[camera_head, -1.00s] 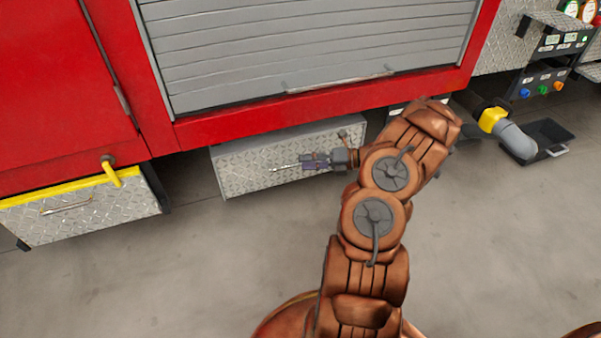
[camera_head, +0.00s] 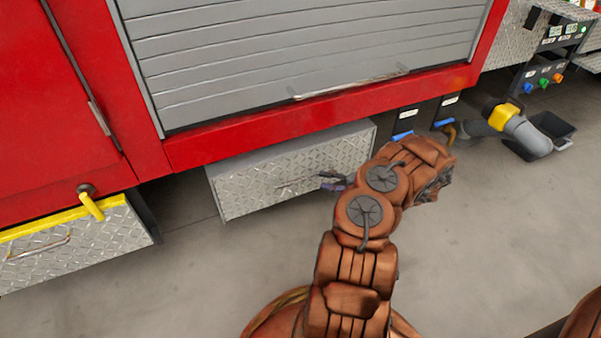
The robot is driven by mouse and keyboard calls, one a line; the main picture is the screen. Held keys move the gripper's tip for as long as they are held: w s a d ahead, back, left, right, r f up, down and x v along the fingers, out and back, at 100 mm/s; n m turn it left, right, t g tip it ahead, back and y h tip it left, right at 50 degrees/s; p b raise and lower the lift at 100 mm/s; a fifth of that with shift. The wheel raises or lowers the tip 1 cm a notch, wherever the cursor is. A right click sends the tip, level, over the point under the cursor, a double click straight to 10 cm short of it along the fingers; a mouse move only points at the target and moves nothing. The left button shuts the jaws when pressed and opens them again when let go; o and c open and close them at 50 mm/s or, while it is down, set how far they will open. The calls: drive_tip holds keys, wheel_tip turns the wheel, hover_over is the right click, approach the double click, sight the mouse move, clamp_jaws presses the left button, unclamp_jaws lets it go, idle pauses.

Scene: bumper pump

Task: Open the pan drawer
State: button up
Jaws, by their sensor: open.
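A diamond-plate drawer front (camera_head: 245,185) is under the red body at the middle, with a plain grey top surface behind its upper edge. A thin bar handle (camera_head: 292,183) runs across this front. My gripper (camera_head: 330,181) is open in front of the right part of the front, near the handle's right end. The rest of the gripper is hidden behind my arm. I cannot tell whether the fingers touch the handle. Nothing shows between them.
A second diamond-plate box (camera_head: 80,245) with a yellow top edge and a yellow lever (camera_head: 91,205) is at left. A grey hose with a yellow coupling (camera_head: 503,117) and a black tray (camera_head: 560,130) are at right. The floor in front is clear.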

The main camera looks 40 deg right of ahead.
sight(308, 176)
drive_tip(key=shift+b+x, duration=1.4)
drive_tip(key=shift+x, duration=2.15)
drive_tip(key=shift+d, duration=0.1)
clamp_jaws()
